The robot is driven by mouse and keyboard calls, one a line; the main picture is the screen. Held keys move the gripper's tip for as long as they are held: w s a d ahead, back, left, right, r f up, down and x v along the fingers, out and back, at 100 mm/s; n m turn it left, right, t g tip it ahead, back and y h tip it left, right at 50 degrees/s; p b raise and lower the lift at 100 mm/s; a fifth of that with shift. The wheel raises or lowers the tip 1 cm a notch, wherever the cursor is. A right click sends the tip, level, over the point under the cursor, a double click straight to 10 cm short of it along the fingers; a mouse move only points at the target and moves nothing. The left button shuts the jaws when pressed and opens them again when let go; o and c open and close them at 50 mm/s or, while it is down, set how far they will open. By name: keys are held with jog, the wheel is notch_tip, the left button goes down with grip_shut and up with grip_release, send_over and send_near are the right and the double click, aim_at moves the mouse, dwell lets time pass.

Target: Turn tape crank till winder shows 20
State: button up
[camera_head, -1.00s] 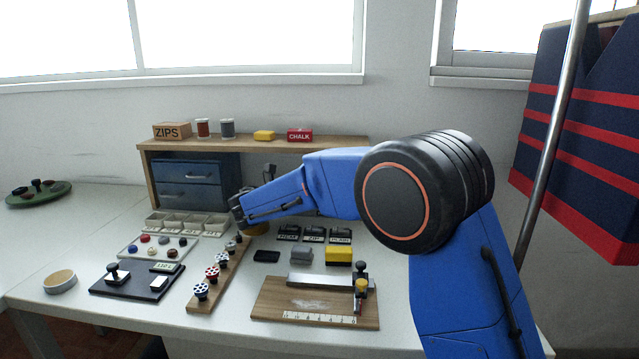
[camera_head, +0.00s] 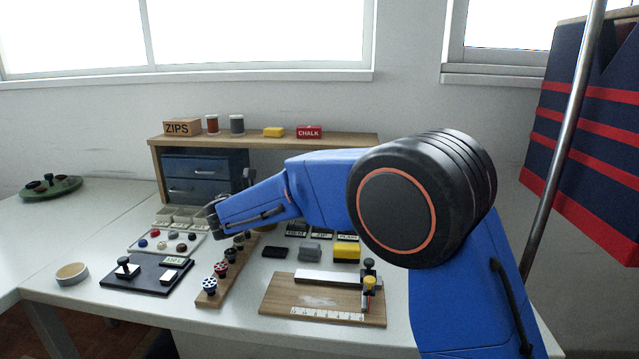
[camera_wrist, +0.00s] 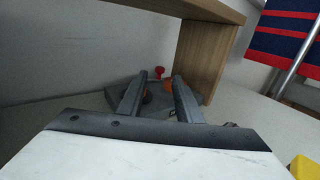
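The device is not visible there, perhaps hidden by my arm.
The wooden shelf (camera_head: 270,139) and blue drawers (camera_head: 205,178) stand behind my arm. A rack of knobbed stamps (camera_head: 222,276), a dark pad (camera_head: 145,276), a wooden ruler board (camera_head: 320,300) and a yellow block (camera_head: 346,252) occupy the table.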

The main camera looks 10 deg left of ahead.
jog(key=v, duration=0.8)
jog(key=shift+s+a, duration=0.15)
jog(key=shift+s, duration=0.15)
jog(key=shift+w+d+r, duration=0.15)
jog(key=shift+d, duration=0.15)
jog(key=s+d+r+n+y, duration=0.5)
jog(key=d+r+n+y, duration=0.3)
jog(key=d+y, duration=0.45)
jog(key=shift+n+g, duration=0.3)
jog(key=shift+n, duration=0.2)
jog(key=x, duration=1.7)
jog(key=shift+w+a+f, duration=0.15)
jog(key=shift+a+f, duration=0.15)
jog(key=shift+a, duration=0.05)
jog(key=shift+c, duration=0.4)
grip_shut()
